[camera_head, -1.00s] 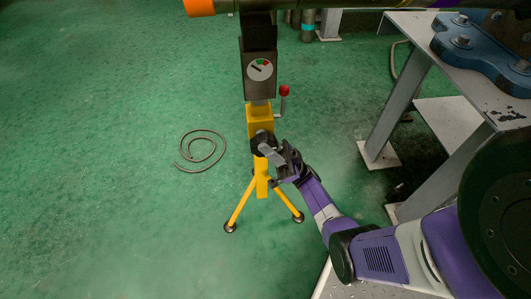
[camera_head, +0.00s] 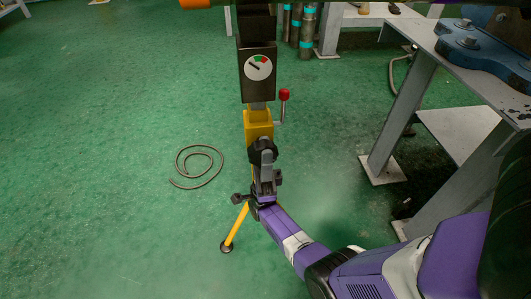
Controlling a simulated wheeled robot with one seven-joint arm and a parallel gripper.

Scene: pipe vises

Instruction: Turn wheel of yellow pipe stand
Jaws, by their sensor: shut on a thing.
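The yellow pipe stand (camera_head: 258,122) stands upright on the green floor, with a dark block and a dial gauge (camera_head: 258,67) above its yellow collar. A red-knobbed lever (camera_head: 284,94) sticks up at its right side. The stand's black wheel (camera_head: 263,150) is on the front of the post, below the collar. My gripper (camera_head: 265,160) is in front of the post, shut on the wheel, and hides part of it. My gripper and arm also hide the lower post and most of the legs; the left leg (camera_head: 236,228) shows.
A coiled cable (camera_head: 198,166) lies on the floor left of the stand. A grey table (camera_head: 470,75) with a blue vise part (camera_head: 490,38) is at the right, its leg near my arm. Several dark cylinders (camera_head: 306,28) stand behind.

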